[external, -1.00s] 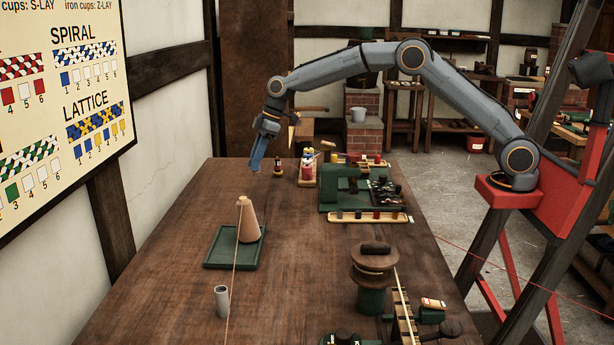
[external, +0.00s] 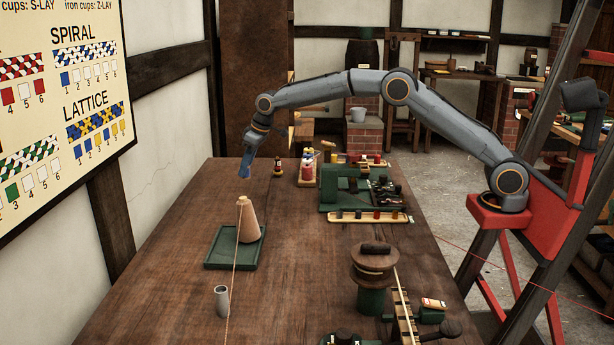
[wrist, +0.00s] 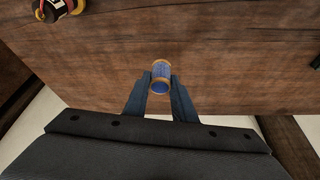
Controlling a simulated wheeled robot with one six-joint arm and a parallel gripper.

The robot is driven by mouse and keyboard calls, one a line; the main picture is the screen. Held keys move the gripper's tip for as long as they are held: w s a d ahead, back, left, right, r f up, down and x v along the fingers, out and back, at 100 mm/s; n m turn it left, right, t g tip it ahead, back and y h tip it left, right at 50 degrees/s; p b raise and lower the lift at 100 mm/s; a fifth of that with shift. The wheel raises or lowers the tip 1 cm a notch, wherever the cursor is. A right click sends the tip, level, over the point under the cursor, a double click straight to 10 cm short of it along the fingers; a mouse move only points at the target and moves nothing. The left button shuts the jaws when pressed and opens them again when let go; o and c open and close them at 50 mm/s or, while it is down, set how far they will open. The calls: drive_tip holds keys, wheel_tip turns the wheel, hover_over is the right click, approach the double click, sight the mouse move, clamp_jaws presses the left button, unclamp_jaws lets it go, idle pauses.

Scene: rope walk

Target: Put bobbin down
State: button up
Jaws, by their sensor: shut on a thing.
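My gripper (external: 246,165) hangs above the far left part of the wooden table (external: 190,290). In the wrist view my gripper (wrist: 160,82) is shut on a bobbin (wrist: 161,76) wound with blue thread, with tan rims at its ends. The bobbin sits between the two fingertips, with the table top below it. In the external view the bobbin is too small to tell apart from the blue-grey fingers.
A small dark bobbin (external: 278,169) stands right of my gripper; a similar one (wrist: 56,9) shows top left in the wrist view. A tan cone (external: 249,222) stands on a green tray (external: 222,262) nearer the camera. Green machinery (external: 335,187) stands to the right.

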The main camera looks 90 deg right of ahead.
sight(246, 176)
drive_tip(key=shift+f, duration=2)
drive_tip(key=o, duration=1)
drive_tip(key=shift+f, duration=0.1)
drive_tip(key=shift+r, duration=0.3)
drive_tip(key=v, duration=1.1)
drive_tip(key=shift+s+r, duration=0.25)
drive_tip(key=shift+r, duration=0.05)
drive_tip(key=shift+a, duration=0.15)
